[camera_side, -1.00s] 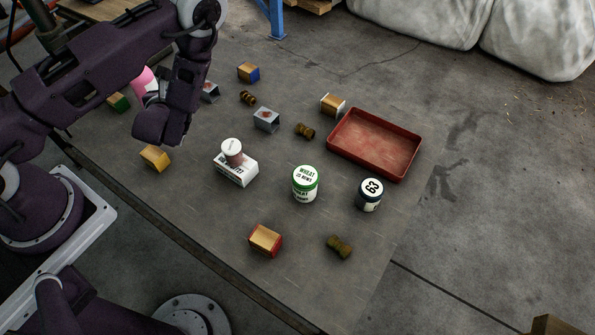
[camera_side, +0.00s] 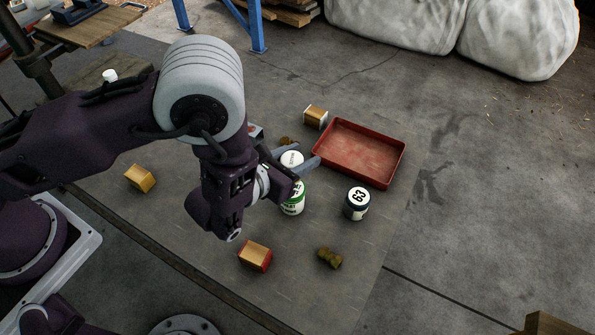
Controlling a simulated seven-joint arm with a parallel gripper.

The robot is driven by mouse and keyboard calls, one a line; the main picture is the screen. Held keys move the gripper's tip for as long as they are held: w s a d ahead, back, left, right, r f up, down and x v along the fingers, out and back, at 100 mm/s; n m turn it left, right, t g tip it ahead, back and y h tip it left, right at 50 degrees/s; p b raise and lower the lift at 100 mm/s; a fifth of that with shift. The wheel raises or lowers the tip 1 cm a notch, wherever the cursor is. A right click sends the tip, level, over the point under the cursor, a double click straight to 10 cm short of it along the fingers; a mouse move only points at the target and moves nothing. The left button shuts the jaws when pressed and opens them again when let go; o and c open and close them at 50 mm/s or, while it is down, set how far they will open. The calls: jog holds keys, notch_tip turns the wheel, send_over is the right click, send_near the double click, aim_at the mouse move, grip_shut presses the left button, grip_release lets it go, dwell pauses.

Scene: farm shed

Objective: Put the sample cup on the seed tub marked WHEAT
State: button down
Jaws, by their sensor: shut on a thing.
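The sample cup (camera_side: 291,159) shows its round white lid between the fingers of my gripper (camera_side: 289,161), which is shut on it. Its lower part is hidden by the gripper. The seed tub marked WHEAT (camera_side: 293,206), white with a green lid, stands upright on the table. My wrist covers part of its left side and lid. The cup appears just above the tub's lid in the picture; I cannot tell whether they touch.
A red-sided block (camera_side: 254,256) and a dark knobbed piece (camera_side: 330,258) lie in front. A yellow block (camera_side: 140,178) lies left. My arm hides the middle left.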

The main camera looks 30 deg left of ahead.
notch_tip(320, 180, down, 4)
jog(key=shift+f, duration=0.1)
jog(key=c, duration=0.8)
grip_release()
